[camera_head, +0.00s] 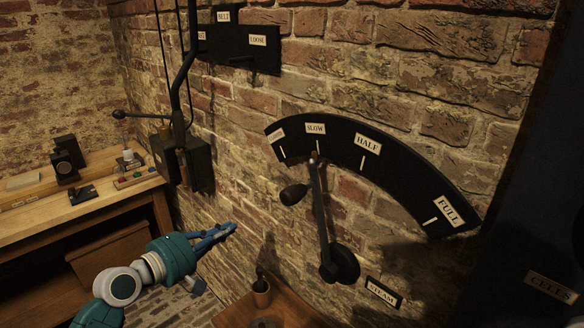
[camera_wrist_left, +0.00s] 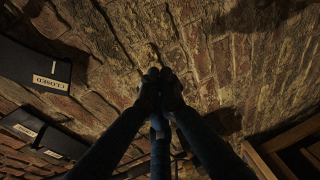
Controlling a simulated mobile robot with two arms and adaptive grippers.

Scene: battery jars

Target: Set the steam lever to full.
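The steam lever (camera_head: 321,215) is a dark metal arm on a round pivot at the lower right of the head view. Its tip points at the SLOW mark on the black curved scale plate (camera_head: 400,170). A dark knob (camera_head: 293,194) sticks out from the lever toward the left. The FULL label (camera_head: 447,211) is at the scale's lower right end. My left gripper (camera_head: 234,228) is left of and below the knob, apart from it. In the left wrist view its fingers (camera_wrist_left: 160,76) come together at the tips with nothing seen between them. My right gripper is not in view.
A STEAM label (camera_head: 383,291) is beside the pivot. A small wooden stand (camera_head: 262,312) with a dark cup is below the lever. A workbench (camera_head: 95,210) stands at the left. Another lever (camera_head: 185,70) and the belt plate (camera_head: 245,45) are on the brick wall.

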